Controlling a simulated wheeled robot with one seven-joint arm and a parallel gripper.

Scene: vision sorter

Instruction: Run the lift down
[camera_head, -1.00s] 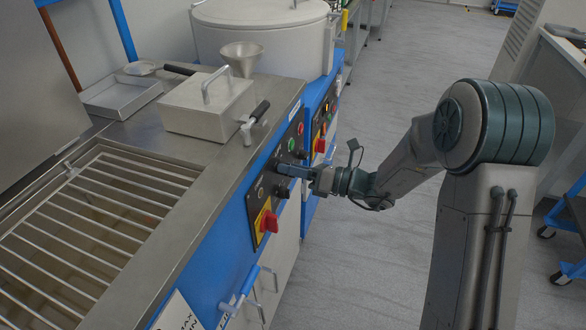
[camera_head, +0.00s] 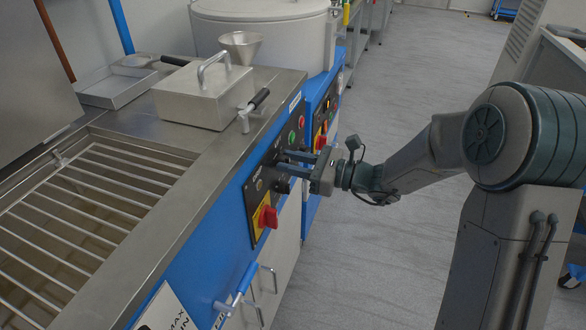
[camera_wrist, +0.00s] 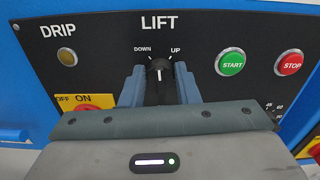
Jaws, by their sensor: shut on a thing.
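The black lift knob (camera_wrist: 159,70) sits under the word LIFT on the black control panel (camera_wrist: 205,28), between the DOWN and UP marks. Its white pointer line looks about upright, between the two marks. My gripper (camera_wrist: 160,80) is shut on the knob, one blue-grey finger on each side. The lower part of the knob is partly hidden between the fingers. In the head view my gripper (camera_head: 282,159) reaches the panel (camera_head: 256,197) from the right, and its fingers hide most of the knob.
A green START button (camera_wrist: 230,63) and a red STOP button (camera_wrist: 289,63) are right of the knob. A red switch (camera_head: 268,217) is below the fingers. A lidded metal box (camera_head: 205,97) stands on the steel bench.

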